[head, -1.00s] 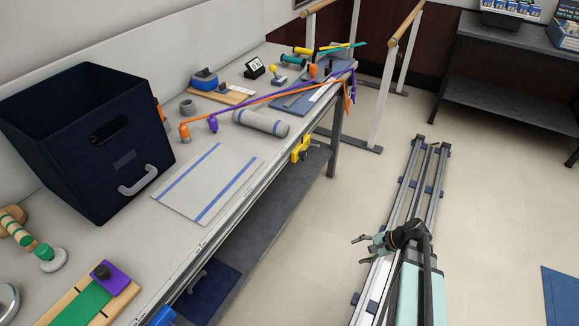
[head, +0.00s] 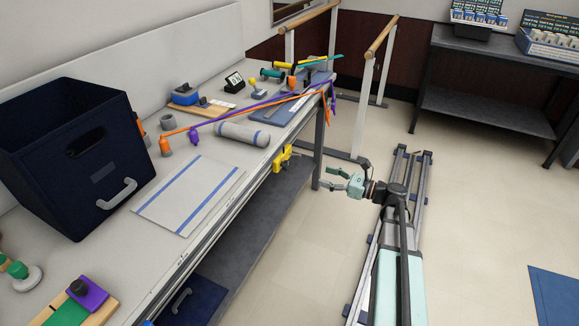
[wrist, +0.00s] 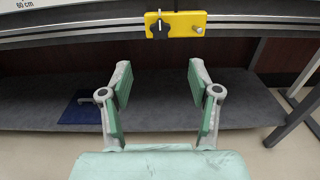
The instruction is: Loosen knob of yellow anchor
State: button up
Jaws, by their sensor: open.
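The yellow anchor (head: 281,158) is fixed on the front edge of the bench in the head view. In the wrist view the yellow anchor (wrist: 186,25) is at the top centre, with a dark knob (wrist: 159,25) on its left part and a small pale peg on its right. My gripper (head: 329,178) is to the right of the anchor in the head view, apart from it, over the aisle. In the wrist view my gripper (wrist: 160,82) is open and empty, its fingers pointing toward the bench below the anchor.
The bench's lower shelf (wrist: 238,108) lies beyond and below my fingers, with a blue bin (wrist: 83,107) on it. The bench top (head: 150,250) holds a dark box (head: 75,150), a grey roll (head: 243,133) and orange and purple bands. White-posted parallel bars (head: 362,90) stand behind my arm.

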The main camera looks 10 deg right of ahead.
aim_at(288, 165)
jog(key=x, duration=1.4)
jog(key=c, duration=1.2)
